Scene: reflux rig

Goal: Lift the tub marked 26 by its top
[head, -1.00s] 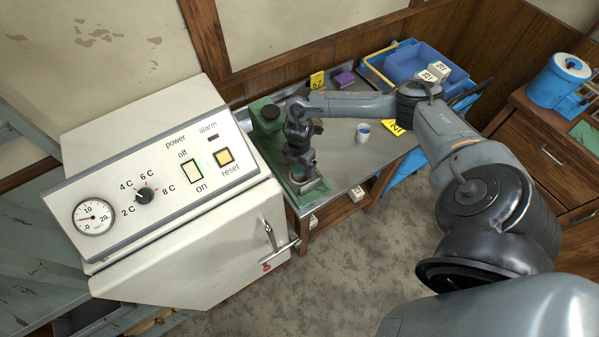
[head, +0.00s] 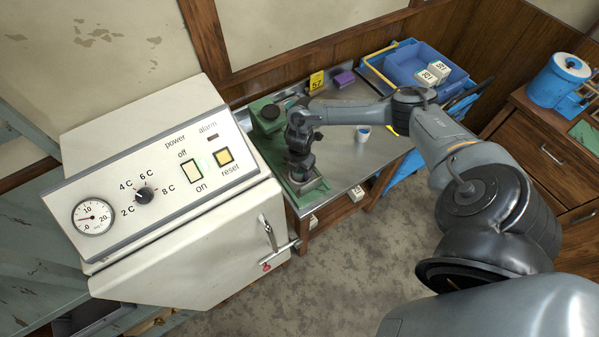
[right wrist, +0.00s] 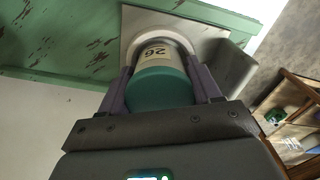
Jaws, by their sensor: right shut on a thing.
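The tub marked 26 (right wrist: 156,58) shows in the right wrist view, with a white label and a teal top (right wrist: 160,90). My right gripper (right wrist: 164,84) has its two purple fingers on either side of the tub and is shut on it at the top end. The far end of the tub meets a pale square holder (right wrist: 130,28) on a green surface; I cannot tell whether it still rests there. In the head view my right gripper (head: 301,170) points down over the green stand (head: 318,188), and the tub is hidden. My left gripper is not in view.
A white cabinet with a control panel (head: 150,185) stands close on the left.

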